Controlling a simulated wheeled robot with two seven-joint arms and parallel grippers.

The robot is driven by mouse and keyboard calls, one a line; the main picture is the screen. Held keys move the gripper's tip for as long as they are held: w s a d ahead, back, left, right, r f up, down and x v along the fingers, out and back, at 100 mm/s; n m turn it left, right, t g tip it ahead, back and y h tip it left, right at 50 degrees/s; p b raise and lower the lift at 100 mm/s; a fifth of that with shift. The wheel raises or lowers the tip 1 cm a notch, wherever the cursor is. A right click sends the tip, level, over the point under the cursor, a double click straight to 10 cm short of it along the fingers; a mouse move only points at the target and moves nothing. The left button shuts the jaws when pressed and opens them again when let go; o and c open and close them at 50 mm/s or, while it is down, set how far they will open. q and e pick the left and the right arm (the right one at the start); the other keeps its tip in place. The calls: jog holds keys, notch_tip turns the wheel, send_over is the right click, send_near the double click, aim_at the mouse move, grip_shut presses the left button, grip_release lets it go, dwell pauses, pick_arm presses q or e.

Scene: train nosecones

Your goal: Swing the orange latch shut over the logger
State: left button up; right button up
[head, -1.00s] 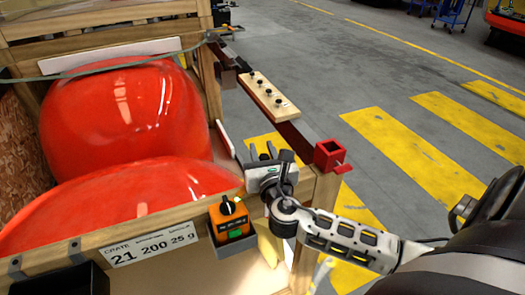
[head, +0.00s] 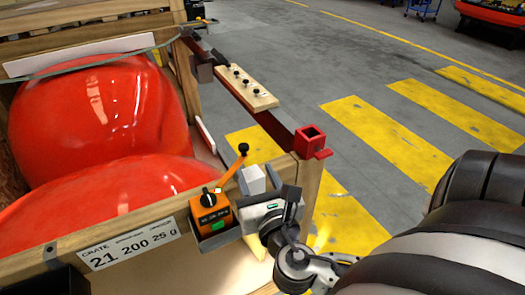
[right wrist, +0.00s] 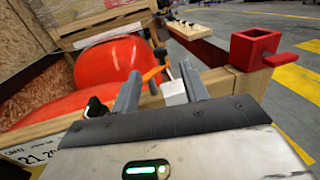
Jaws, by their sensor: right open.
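The orange logger (head: 210,213), with a black dial and a green patch, sits in a grey holder (head: 218,239) on the crate's front rail. The orange latch (head: 229,177) stands raised, tilted up to the right beside the logger, with a black ball knob at its end. It is swung away from the logger's face. My right gripper (head: 259,178) is open just right of the latch, apart from it. In the right wrist view, the latch (right wrist: 153,73) shows beyond the fingers (right wrist: 160,72), and a white block (right wrist: 174,93) shows between them. My left gripper is out of view.
A big red nosecone (head: 95,115) fills the wooden crate to the left. A red square socket (head: 310,141) and a wooden strip with black knobs (head: 240,88) lie along the right side. A crate label (head: 128,243) is on the front. Open floor lies right.

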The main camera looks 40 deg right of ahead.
jog(key=v, duration=0.3)
jog(key=shift+s+a, duration=0.15)
jog(key=shift+s, duration=0.15)
dwell(0.3)
jog(key=s+d+f+m+g, duration=0.25)
jog(key=f+m+g, duration=0.45)
jog(key=m, duration=0.8)
jog(key=s+a+f+m+g+y, duration=0.65)
jog(key=a+m, duration=0.25)
jog(key=m, duration=0.5)
jog(key=w+a+f+t+y, duration=0.3)
jog(key=w+a+f+t, duration=0.2)
jog(key=f+t, duration=0.2)
jog(key=shift+f+y, duration=0.3)
jog(key=shift+y, duration=0.05)
